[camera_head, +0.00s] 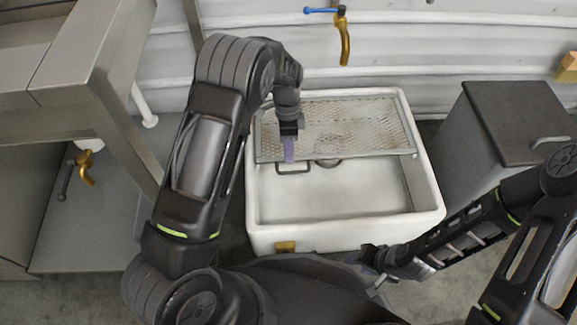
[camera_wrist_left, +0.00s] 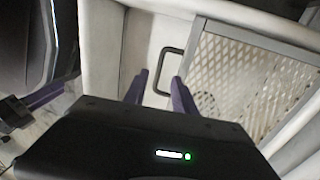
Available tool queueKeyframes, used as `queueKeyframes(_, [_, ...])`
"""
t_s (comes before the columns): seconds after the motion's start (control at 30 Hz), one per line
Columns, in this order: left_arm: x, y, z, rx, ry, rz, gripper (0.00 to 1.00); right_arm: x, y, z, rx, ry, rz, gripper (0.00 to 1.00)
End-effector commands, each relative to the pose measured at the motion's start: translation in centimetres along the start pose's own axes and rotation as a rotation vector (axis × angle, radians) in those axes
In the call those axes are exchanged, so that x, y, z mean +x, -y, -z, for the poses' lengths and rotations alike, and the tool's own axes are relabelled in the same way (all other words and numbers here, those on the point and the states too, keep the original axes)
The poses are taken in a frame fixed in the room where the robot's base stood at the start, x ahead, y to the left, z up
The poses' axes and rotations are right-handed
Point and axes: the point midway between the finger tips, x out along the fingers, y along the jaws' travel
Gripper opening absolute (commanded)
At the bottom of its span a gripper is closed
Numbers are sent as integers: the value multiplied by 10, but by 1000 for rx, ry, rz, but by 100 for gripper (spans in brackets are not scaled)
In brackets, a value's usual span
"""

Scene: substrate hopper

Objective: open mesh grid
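The mesh grid (camera_head: 345,125) is a metal-framed perforated panel over the back part of the white hopper (camera_head: 350,235). It has a dark loop handle (camera_head: 293,169) on its front edge. The mesh and handle also show in the left wrist view (camera_wrist_left: 250,80). My left gripper (camera_head: 289,152) is above the handle's left part.
A grey cabinet (camera_head: 515,115) stands right of the hopper. A metal table (camera_head: 95,75) is at the left. A brass tap with a blue lever (camera_head: 343,38) is on the wall behind. The front part of the hopper is open and empty.

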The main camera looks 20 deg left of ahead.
Motion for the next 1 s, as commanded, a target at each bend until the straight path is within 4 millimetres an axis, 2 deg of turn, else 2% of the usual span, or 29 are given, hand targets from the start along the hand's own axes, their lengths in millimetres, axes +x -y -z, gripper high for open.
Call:
queueKeyframes(0.3, [49,0,0,0,3,-1,32,22,-7,1,1,-8,0,36])
queueKeyframes(0.5, [71,0,0,-1,2,0,32,29,-9,3,2,-13,1,36])
queueKeyframes(0.83, [73,0,0,-1,1,0,32,29,-9,3,2,-13,1,36])
queueKeyframes(1.0, [73,0,0,-1,1,0,19,29,-9,3,2,-13,1,36])
